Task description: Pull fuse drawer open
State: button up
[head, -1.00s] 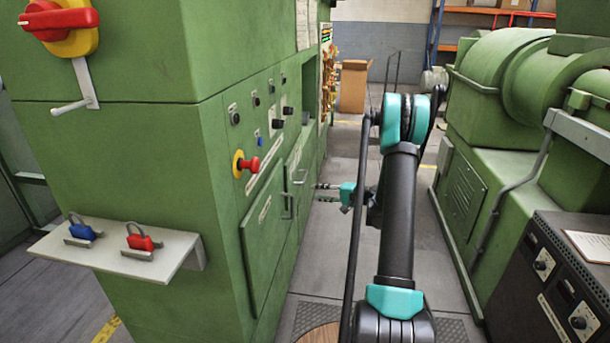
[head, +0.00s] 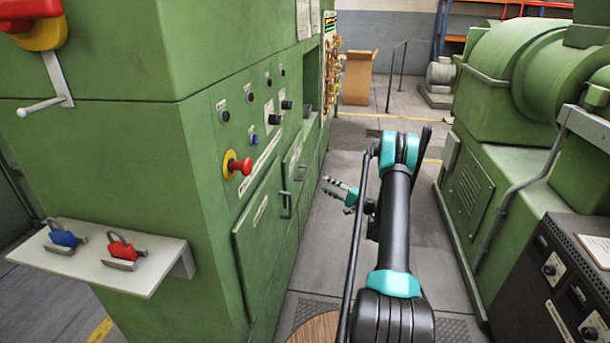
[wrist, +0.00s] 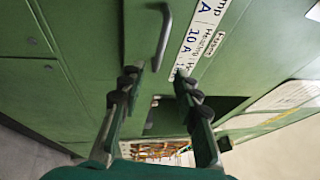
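The green cabinet front (head: 262,160) has a near panel with a bar handle (head: 287,205) and, behind it, a panel with a white label strip and a smaller handle (head: 300,172). The wrist view shows a green face with a metal bar handle (wrist: 163,40) beside a label (wrist: 203,38) reading "Heating 10 A" and what looks like "Fuses". My gripper (head: 327,184) is in the aisle right of the cabinet, apart from it. In the wrist view my gripper (wrist: 156,74) is open and empty, with the handle ahead between the finger lines, not touching. The panels look closed.
A red emergency button (head: 238,165) and several knobs stick out above the panels. A shelf (head: 150,275) with padlocks juts from the cabinet's near side. Green machinery (head: 500,190) and a dark control box (head: 550,290) bound the right.

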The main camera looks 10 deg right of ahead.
aim_at(305, 172)
jog(key=x, duration=1.2)
jog(key=shift+w+a, duration=0.1)
jog(key=shift+a, duration=0.1)
grip_shut()
